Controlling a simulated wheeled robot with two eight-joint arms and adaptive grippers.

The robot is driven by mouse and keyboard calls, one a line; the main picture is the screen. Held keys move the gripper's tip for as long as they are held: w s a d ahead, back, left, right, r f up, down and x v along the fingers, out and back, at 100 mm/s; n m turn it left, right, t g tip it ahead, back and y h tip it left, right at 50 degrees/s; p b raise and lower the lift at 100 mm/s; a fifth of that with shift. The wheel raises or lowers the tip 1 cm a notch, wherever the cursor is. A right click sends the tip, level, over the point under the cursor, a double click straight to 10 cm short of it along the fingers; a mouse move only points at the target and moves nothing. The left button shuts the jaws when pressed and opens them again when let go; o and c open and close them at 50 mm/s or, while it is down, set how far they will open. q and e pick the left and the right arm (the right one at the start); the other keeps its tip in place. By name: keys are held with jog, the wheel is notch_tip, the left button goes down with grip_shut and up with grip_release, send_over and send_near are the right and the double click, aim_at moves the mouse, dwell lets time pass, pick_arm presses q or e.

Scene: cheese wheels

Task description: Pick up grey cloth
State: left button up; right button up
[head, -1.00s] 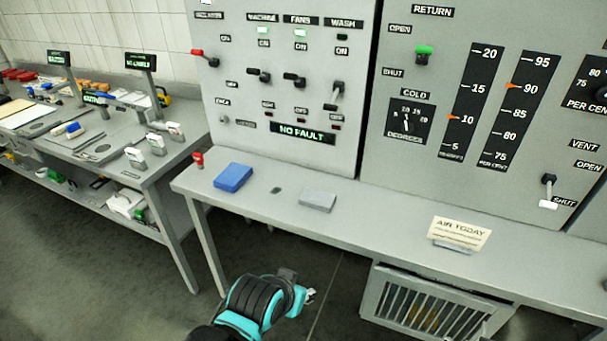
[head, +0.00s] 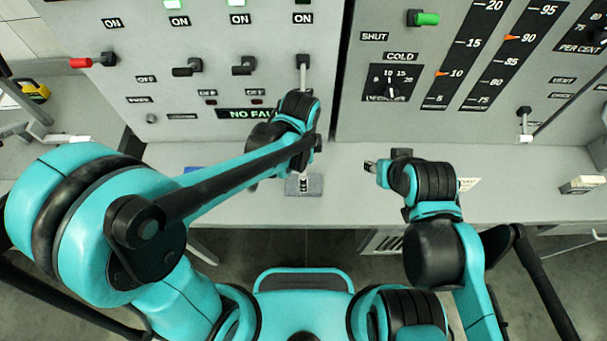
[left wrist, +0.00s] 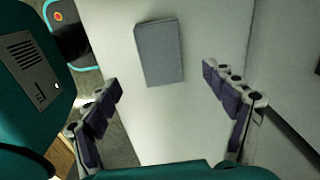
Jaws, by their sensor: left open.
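The grey cloth (head: 314,186), a flat folded block, lies on the grey bench near its front edge. It shows whole in the left wrist view (left wrist: 159,52), beyond and between the fingertips. My left gripper (left wrist: 162,78) is open and empty, its two fingers wide apart. In the head view my left gripper (head: 303,182) hangs over the cloth and covers part of it. My right gripper (head: 371,167) is over the bench to the right of the cloth, apart from it; its jaws are too small to read.
The blue cloth (head: 193,169) lies left of the grey one, mostly hidden by my left arm. The bench (head: 520,180) backs onto an upright panel with levers (head: 303,62) close behind my left wrist. A sign card (head: 467,184) is partly hidden by my right arm.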

pick_arm(q)
jog(key=shift+d+f+m, duration=0.15)
jog(key=shift+d+m, duration=0.15)
jog(key=shift+d, duration=0.05)
jog(key=f+b, duration=0.1)
jog(key=f, duration=0.3)
jog(key=f+b, duration=0.1)
jog(key=f, duration=0.3)
jog(key=shift+w+a+b, duration=0.2)
jog(key=shift+b, duration=0.15)
jog(key=shift+r, duration=0.1)
jog(key=c, duration=1.1)
